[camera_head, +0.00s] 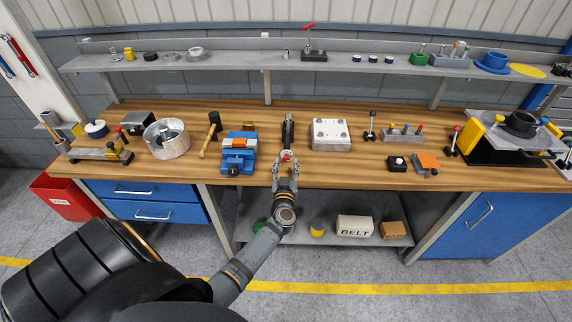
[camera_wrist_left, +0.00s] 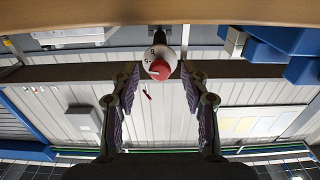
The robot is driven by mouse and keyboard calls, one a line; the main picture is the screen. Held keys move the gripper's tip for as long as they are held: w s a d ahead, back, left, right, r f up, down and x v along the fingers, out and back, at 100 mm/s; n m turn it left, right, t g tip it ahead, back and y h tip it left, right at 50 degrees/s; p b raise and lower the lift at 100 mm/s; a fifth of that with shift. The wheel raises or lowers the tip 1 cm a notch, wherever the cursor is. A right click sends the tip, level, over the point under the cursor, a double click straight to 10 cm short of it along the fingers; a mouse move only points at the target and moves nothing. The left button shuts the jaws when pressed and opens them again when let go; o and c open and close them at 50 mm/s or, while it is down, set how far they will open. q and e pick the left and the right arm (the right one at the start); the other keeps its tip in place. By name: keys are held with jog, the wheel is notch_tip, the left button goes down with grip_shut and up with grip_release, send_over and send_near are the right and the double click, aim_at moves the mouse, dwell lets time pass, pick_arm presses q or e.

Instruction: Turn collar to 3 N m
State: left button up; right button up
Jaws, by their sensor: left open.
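A dark tool (camera_head: 288,130) lies on the workbench, pointing toward the front edge. Its near end carries a round collar with a red cap and a white ring with small dark marks. The red cap (camera_wrist_left: 159,71) and white ring (camera_wrist_left: 149,55) show large in the left wrist view; the marks are too small to read. My left gripper (camera_head: 287,160) is open at the bench's front edge, with its fingers on either side of the collar. In the left wrist view a gap shows between each fingertip and the collar. My right gripper is not in view.
A blue vise (camera_head: 238,162) and a mallet (camera_head: 212,135) are left of the tool. A grey metal block (camera_head: 330,135) is close on its right. The wooden bench top (camera_head: 270,176) has bare patches near its front edge. A shelf (camera_head: 230,67) runs along the back.

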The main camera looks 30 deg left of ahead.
pick_arm(q)
jog(key=shift+w+a, duration=0.15)
jog(key=shift+w, duration=0.1)
grip_shut()
